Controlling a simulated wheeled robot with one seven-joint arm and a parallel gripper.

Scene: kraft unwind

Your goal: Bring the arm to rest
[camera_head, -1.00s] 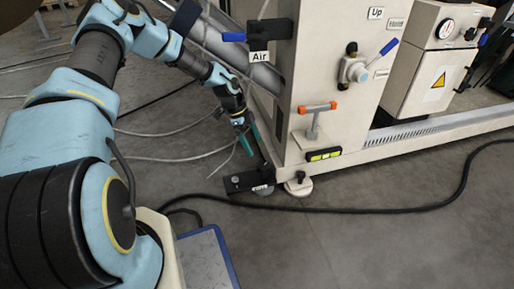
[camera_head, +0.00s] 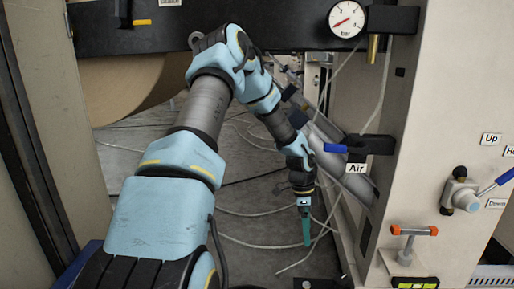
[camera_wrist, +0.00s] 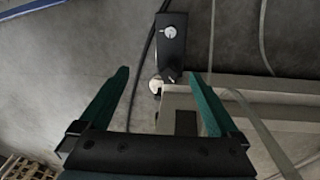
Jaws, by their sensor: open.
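My gripper (camera_head: 306,228) hangs at the end of my arm in the head view, pointing down beside the machine frame, left of the Air valve. In the wrist view its two green fingers (camera_wrist: 162,100) are spread apart with nothing between them. Beyond the fingertips, a black box with a round knob (camera_wrist: 171,45) lies near the floor, beside the beige machine base (camera_wrist: 265,85). My arm is bent, reaching forward and then down.
The blue-handled Air valve (camera_head: 369,147) and a pressure gauge (camera_head: 347,19) are right of my arm. An orange-topped clamp handle (camera_head: 414,231) and a blue lever valve (camera_head: 461,190) sit on the beige cabinet. Loose pale hoses (camera_head: 262,243) lie on the floor. A large brown roll (camera_head: 120,85) is behind.

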